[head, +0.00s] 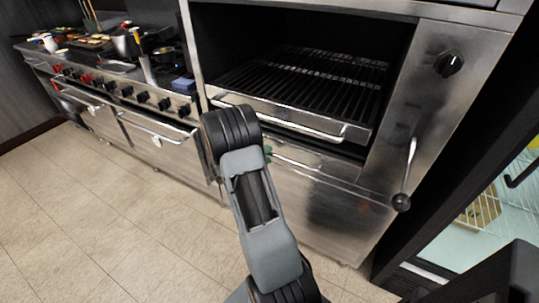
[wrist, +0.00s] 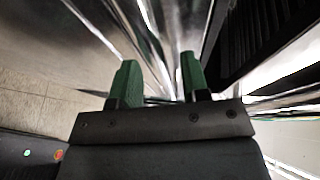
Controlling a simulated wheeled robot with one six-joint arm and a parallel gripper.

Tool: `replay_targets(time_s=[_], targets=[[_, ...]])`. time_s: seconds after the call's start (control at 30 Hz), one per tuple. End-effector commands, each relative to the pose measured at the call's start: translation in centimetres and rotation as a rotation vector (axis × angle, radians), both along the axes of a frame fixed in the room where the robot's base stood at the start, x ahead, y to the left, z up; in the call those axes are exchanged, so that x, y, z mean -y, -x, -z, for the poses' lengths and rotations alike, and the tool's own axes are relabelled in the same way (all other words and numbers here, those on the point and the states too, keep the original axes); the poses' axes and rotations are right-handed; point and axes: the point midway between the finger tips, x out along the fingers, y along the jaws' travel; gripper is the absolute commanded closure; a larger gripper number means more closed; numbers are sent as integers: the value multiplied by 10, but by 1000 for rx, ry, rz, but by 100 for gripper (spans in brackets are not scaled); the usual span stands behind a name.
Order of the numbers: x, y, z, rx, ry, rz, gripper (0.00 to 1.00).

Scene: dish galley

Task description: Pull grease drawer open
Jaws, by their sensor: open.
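The grease drawer (head: 335,166) is a narrow steel front below the grill rack in the head view. It looks shut, and its thin bar handle (head: 296,162) shows just right of my arm; the left part is hidden behind the arm. My gripper (wrist: 158,82) has two green fingers standing apart with nothing clearly between them. In the head view only a bit of green fingertip shows beside my arm, close to the left part of the drawer handle. In the wrist view, blurred steel edges run past the fingers; I cannot tell whether they touch the handle.
The grill rack (head: 325,75) with its own bar handle (head: 290,122) is just above the drawer. A lever (head: 405,180) and a black knob (head: 449,64) are on the right panel. A range (head: 120,85) stands left. The tiled floor (head: 110,220) is clear.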

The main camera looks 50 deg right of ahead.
Motion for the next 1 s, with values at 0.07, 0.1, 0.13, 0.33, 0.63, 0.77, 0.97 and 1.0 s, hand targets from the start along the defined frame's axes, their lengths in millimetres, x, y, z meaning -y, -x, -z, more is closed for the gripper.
replay_targets(time_s=[0.07,0.1,0.13,0.33,0.63,0.77,0.97,1.0], targets=[[8,1,2,1,1,1,58],[11,2,2,1,0,1,58],[13,2,3,1,0,1,58],[18,3,3,0,0,-1,58],[19,3,3,0,0,-1,64],[18,3,3,1,0,-1,76],[18,3,3,1,0,-1,95],[18,3,3,1,0,-1,99]])
